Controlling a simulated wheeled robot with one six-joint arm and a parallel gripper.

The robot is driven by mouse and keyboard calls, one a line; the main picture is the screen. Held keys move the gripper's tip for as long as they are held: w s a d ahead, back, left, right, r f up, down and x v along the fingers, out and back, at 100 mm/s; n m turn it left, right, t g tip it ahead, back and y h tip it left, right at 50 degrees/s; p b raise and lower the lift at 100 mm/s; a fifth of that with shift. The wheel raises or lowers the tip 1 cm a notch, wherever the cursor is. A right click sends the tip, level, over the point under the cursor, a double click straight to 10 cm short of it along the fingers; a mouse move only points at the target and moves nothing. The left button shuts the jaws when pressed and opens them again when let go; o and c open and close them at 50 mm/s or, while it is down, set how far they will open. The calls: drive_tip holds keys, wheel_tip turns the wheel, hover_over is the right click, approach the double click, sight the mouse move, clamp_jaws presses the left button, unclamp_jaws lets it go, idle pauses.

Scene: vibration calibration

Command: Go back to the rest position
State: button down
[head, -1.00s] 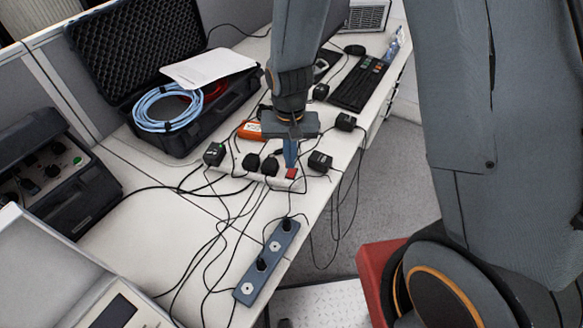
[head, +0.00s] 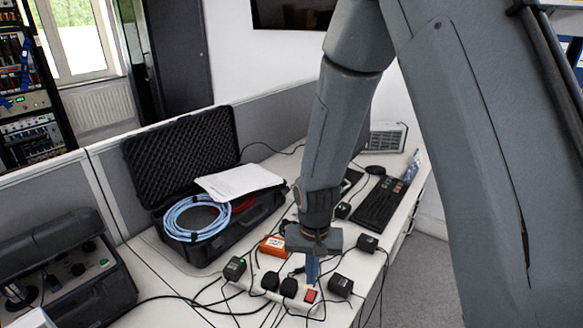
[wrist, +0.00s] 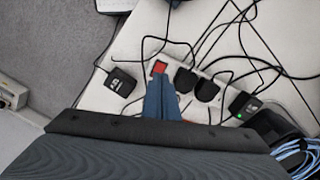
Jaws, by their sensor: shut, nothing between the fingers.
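My gripper (head: 312,272) is over the desk at the white power strip (head: 325,311), close to its red switch (head: 310,296). In the wrist view the blue fingers (wrist: 161,98) are together and hold nothing, with their tips just below the red switch (wrist: 159,67). I cannot tell whether the tips touch the strip. Black adapters (head: 289,288) are plugged in beside the switch. My arm comes down from the top of the head view.
An open black case (head: 140,160) with a coiled blue hose (head: 178,216) stands behind left. An orange box (head: 272,245), loose cables and a black keyboard (head: 379,205) lie on the desk. A dark instrument (head: 85,275) stands at the left.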

drive_tip(key=s+d+r+b, duration=0.1)
drive_tip(key=s+d+r, duration=0.2)
drive_tip(key=d+r, duration=0.2)
drive_tip(key=s+d+r+n+t+b, duration=0.1)
drive_tip(key=s+d+r, duration=0.3)
drive_tip(key=d+r, duration=0.2)
drive_tip(key=shift+s+d+r+n+b, duration=0.15)
drive_tip(key=shift+s+d+n+b, duration=0.15)
drive_tip(key=shift+d, duration=0.45)
drive_tip(key=shift+a, duration=0.1)
